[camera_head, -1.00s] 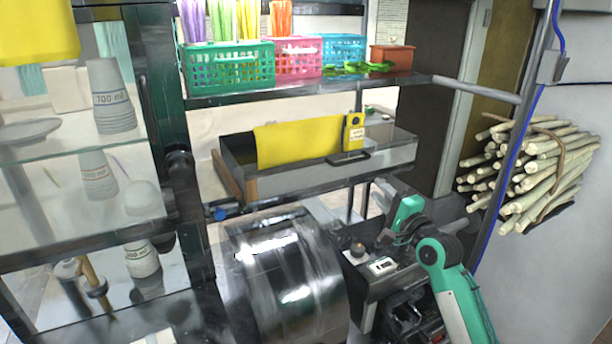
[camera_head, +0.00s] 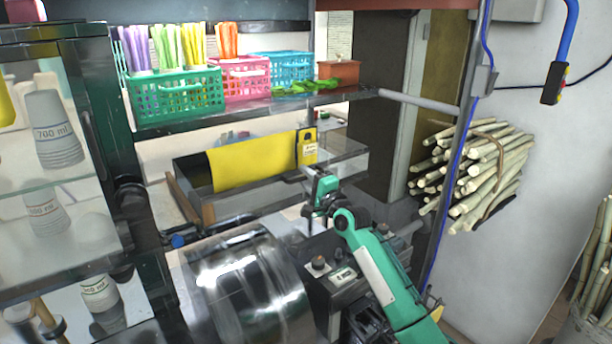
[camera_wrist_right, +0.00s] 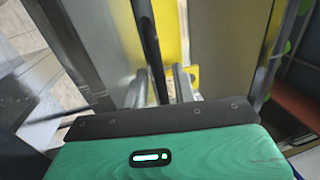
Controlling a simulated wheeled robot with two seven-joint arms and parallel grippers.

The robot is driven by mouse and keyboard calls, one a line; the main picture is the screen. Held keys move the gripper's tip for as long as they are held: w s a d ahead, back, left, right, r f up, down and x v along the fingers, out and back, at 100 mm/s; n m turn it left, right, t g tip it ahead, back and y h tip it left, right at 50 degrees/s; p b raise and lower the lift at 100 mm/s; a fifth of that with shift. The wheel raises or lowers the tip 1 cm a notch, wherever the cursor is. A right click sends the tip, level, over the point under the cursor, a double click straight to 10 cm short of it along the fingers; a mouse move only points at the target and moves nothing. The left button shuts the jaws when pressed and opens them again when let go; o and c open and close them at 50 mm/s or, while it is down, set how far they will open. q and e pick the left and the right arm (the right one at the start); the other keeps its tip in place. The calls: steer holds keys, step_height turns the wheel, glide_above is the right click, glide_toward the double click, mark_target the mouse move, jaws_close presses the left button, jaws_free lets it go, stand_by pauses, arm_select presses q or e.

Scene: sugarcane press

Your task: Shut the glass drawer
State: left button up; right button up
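The glass drawer (camera_head: 347,165) is a see-through grey box under the shelf, standing out toward me with its top open. My right gripper (camera_head: 309,173) is at the drawer's front, by the handle. In the right wrist view, the two grey fingers (camera_wrist_right: 160,88) are apart, and a dark bar (camera_wrist_right: 148,40), which looks like the handle, runs between them. Whether they touch it is unclear. My left gripper is not in view.
A shelf (camera_head: 250,108) with coloured baskets is above the drawer. A shiny metal drum (camera_head: 250,285) stands below it. A glass cabinet with stacked cups (camera_head: 55,130) is at left. Sugarcane bundles (camera_head: 480,170) hang on the right wall.

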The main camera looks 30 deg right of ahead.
mark_target(299, 172)
jaws_close()
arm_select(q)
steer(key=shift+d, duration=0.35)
arm_select(e)
steer(key=shift+w, duration=0.15)
steer(key=shift+w, duration=0.15)
steer(key=shift+f+b+x, duration=0.1)
steer(key=shift+b+x, duration=0.3)
steer(key=shift+x, duration=0.2)
steer(key=shift+f+b+x, duration=0.15)
steer(key=shift+b+x, duration=0.2)
steer(key=shift+x, duration=0.25)
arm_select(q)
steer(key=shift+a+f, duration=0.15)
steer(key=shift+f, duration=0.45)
arm_select(e)
steer(key=shift+r, duration=0.15)
